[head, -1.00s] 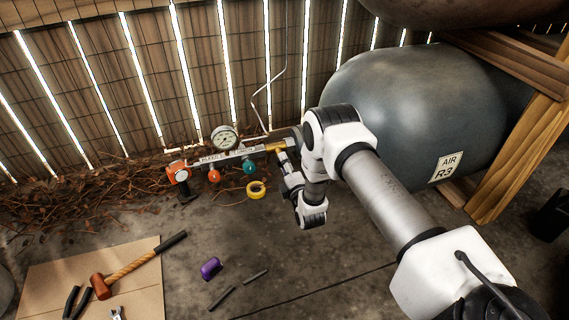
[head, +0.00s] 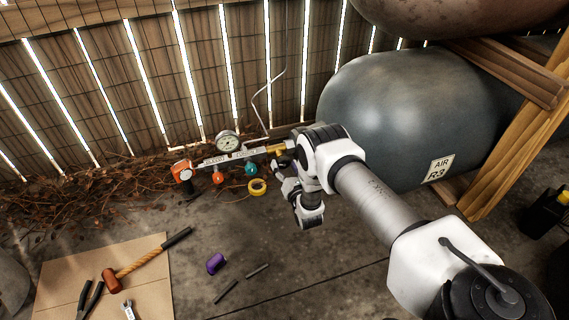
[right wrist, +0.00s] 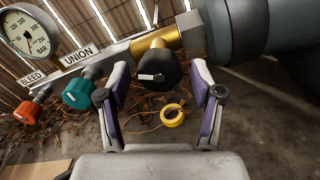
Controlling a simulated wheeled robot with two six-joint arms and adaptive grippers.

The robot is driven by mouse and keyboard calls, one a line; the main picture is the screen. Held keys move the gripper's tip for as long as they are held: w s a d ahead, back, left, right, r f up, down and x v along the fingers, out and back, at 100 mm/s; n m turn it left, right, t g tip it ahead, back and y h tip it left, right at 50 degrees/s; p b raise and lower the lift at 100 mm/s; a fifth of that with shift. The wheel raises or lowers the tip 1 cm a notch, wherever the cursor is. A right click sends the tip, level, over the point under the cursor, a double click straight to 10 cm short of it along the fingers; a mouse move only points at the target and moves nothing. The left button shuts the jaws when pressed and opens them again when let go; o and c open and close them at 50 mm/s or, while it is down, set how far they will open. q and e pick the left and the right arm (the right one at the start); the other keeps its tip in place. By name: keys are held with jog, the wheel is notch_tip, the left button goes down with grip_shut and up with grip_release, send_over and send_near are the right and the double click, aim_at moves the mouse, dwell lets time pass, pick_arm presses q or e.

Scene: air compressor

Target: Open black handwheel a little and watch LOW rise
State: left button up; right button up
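The black handwheel (right wrist: 158,68) sits on a brass fitting (right wrist: 160,41) at the right end of the pipe manifold. My right gripper (right wrist: 160,96) is open, its two purple-grey fingers apart on either side below the handwheel, with the wheel seen between and just beyond the tips. I cannot tell whether either finger touches it. In the head view my right gripper (head: 281,172) is at the manifold's right end and the handwheel is mostly hidden. A dial gauge (right wrist: 28,32) marked BAR stands on the manifold; it also shows in the head view (head: 228,142). No LOW label is readable.
A teal knob (right wrist: 78,92) and an orange knob (right wrist: 27,111) hang left of the handwheel, near UNION and BLEED labels. A yellow tape roll (head: 257,187) lies below. The grey AIR R3 tank (head: 400,110) is close on the right. Tools lie on cardboard (head: 70,262).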

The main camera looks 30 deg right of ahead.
jog(key=shift+s+a+r+p, duration=0.1)
jog(key=shift+s+p, duration=0.1)
jog(key=shift+p, duration=0.1)
jog(key=p+v, duration=0.3)
jog(key=v, duration=0.1)
jog(key=shift+s+r+p, duration=0.15)
jog(key=shift+s+p, duration=0.2)
jog(key=shift+s+a+f, duration=0.15)
jog(key=shift+s+f, duration=0.1)
jog(key=shift+s, duration=0.2)
jog(key=shift+s, duration=0.15)
